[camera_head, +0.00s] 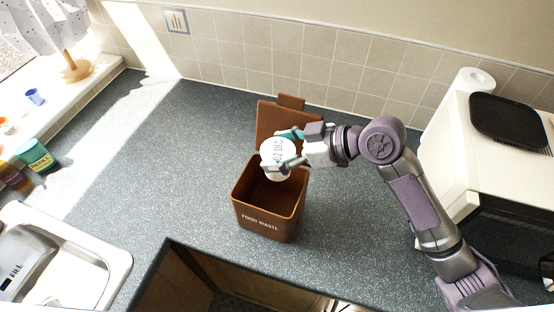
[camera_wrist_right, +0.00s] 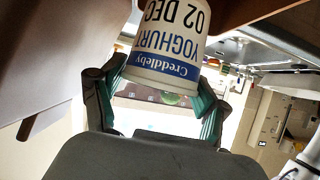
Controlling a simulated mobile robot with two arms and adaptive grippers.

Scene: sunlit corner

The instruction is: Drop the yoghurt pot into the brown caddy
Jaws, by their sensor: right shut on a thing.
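The white yoghurt pot (camera_head: 278,157) is held above the open brown caddy (camera_head: 266,222), which is lettered FOOD WASTE. The caddy stands on the worktop with its lid (camera_head: 284,118) raised at the back. My right gripper (camera_head: 284,152) is shut on the pot, and the pot covers part of the caddy's opening. My left gripper is not in view.
A steel sink (camera_head: 60,262) is at the lower left, with a teal tub (camera_head: 37,156) and dark jars behind it. A white appliance (camera_head: 470,140) and a paper roll (camera_head: 472,80) stand at right. The worktop left of the caddy is clear.

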